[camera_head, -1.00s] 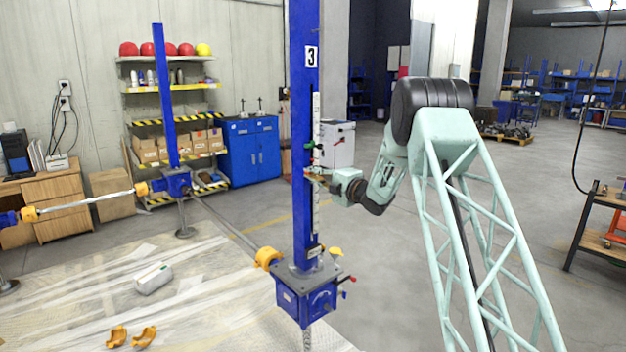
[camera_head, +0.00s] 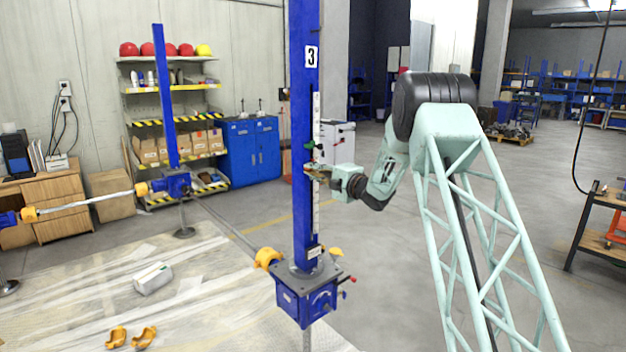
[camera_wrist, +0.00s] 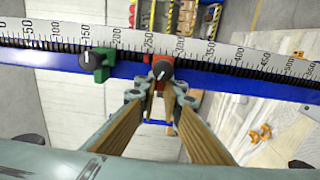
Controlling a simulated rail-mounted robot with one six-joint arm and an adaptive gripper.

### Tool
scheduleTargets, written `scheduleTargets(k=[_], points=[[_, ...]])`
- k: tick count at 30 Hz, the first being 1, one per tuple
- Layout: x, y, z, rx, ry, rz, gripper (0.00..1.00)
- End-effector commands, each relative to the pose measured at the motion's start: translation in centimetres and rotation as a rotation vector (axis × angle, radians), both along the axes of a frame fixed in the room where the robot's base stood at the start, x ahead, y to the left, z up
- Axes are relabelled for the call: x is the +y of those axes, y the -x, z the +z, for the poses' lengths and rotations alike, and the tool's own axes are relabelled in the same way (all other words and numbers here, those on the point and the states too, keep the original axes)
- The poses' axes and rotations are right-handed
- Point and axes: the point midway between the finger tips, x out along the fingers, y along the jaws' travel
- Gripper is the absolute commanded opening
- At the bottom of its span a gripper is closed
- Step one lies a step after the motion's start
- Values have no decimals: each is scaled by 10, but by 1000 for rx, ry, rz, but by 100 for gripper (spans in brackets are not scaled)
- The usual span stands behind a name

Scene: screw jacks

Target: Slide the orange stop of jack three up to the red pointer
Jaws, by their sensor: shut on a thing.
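Jack three (camera_head: 306,225) is an upright blue post with a black 3 on a white plate and a white scale (camera_head: 316,130) down its side. My gripper (camera_head: 318,171) is at the post, below a green stop (camera_head: 309,145). In the wrist view my gripper (camera_wrist: 162,88) is shut on an orange-red block with a black knob, the orange stop (camera_wrist: 147,60), near the 250 to 300 marks. The green stop (camera_wrist: 101,66), also with a black knob, sits apart to its left near 150.
The jack's blue gearbox (camera_head: 305,300) and orange couplings are at the post's foot. A second blue post (camera_head: 165,95) stands behind to the left, before a shelf (camera_head: 170,88) and a blue cabinet (camera_head: 250,148).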

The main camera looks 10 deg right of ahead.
Motion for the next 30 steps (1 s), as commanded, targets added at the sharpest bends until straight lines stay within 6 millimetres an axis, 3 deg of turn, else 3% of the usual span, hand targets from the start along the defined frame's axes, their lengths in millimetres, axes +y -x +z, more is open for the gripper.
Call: scheduleTargets(k=[27, 28, 30], points=[[0, -1, 13, -5, -1, -1, 0], [0, -1, 13, -5, -1, -1, 8], [0, -1, 13, -5, -1, -1, 15]])
